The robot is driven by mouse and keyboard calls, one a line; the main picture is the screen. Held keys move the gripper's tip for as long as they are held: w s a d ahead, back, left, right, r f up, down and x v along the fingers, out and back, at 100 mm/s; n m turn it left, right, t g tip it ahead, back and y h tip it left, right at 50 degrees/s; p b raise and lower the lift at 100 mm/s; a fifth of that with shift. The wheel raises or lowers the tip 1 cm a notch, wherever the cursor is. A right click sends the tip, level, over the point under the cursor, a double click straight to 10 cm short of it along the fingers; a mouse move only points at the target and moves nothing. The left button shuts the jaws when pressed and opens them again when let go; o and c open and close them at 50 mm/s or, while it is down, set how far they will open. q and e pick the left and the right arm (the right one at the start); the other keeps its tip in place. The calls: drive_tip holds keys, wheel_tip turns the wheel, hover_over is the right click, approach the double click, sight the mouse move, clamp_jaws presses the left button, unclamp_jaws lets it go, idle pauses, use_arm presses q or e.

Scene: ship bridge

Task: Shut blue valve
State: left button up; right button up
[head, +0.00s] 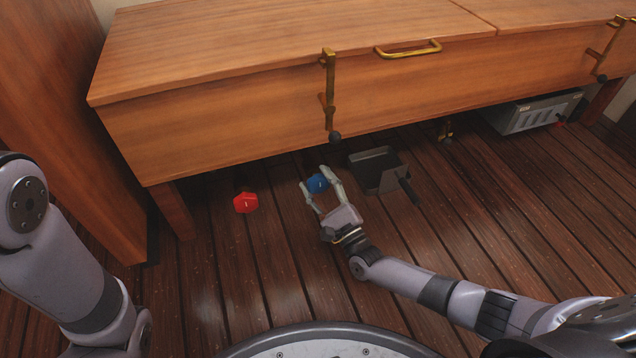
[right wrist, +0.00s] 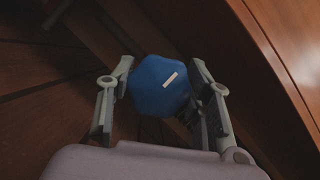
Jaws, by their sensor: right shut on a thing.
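The blue valve (head: 317,184) is a blue knob low under the front of the wooden bench. My right gripper (head: 321,188) is shut on it, one finger on each side. In the right wrist view the blue valve (right wrist: 160,86) sits between the two fingers of my right gripper (right wrist: 161,92), with a short white mark on its face. The red valve (head: 246,203) is to the left of the blue one, apart from my gripper. My left arm shows at the left edge of the head view, but its gripper is out of view.
The wooden bench (head: 220,125) with brass latches overhangs the valves. A dark open box (head: 378,172) with a handle stands on the floor just right of my right gripper. A grey metal box (head: 540,113) is farther right. Plank floor in front is clear.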

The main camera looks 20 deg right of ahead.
sight(321, 188)
drive_tip(key=shift+w+d+f+m, duration=0.1)
drive_tip(key=shift+d+m, duration=0.05)
drive_tip(key=shift+m, duration=0.35)
drive_tip(key=o, duration=1.1)
drive_tip(key=shift+o, duration=0.2)
drive_tip(key=v, duration=0.5)
drive_tip(key=shift+f, duration=0.1)
drive_tip(key=s+d, duration=0.2)
drive_tip(key=s, duration=0.9)
drive_tip(key=shift+s+d, duration=0.35)
